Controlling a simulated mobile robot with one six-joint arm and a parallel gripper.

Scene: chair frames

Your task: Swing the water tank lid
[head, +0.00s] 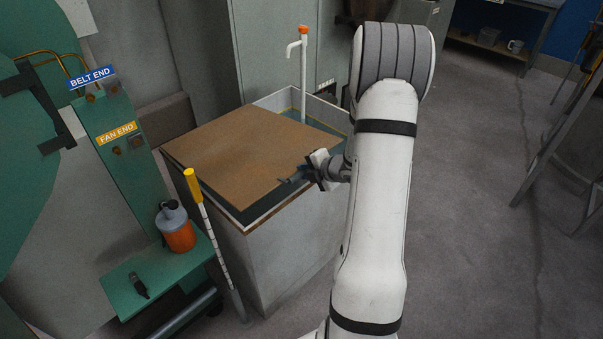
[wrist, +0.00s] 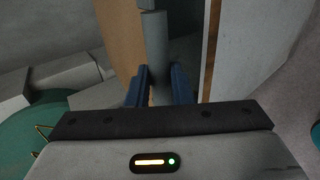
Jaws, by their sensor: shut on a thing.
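The water tank (head: 292,265) is a pale box with a white rim and a dark teal inside. Its lid (head: 240,150) is a flat brown board over most of the top, set askew to the rim. Gaps show the inside along the front and at the back right. My gripper (head: 292,180) is at the lid's front right edge. In the wrist view, the blue fingers of my gripper (wrist: 159,84) are on either side of a grey bar (wrist: 154,45) next to the brown lid (wrist: 121,35). The exact contact is partly hidden.
A white pipe with an orange top (head: 303,70) stands at the tank's back. A yellow-topped rod (head: 203,215) leans by its front left. An orange bottle (head: 177,230) stands on a green shelf (head: 150,280). Open floor lies to the right.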

